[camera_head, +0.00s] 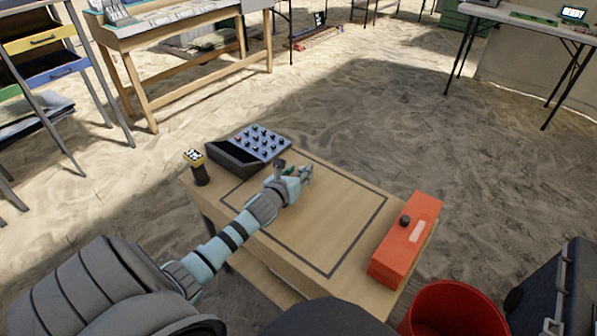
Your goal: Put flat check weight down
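My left gripper (305,173) is over the wooden table, above the far part of the area framed by a dark outline. Its fingers are small here, and I cannot tell whether they are open or shut. I cannot make out a flat check weight in or under it; the hand may hide it. A small dark part shows by the wrist, and I cannot tell what it is. The wooden table (325,215) has a bare top inside the outline. My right gripper is not in view.
A dark case with a grey keyed panel (262,143) and a black post with a yellow top (198,170) stand at the table's far left. An orange box (397,255) with a black knob lies along the right edge. A red bucket (412,312) stands below it.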

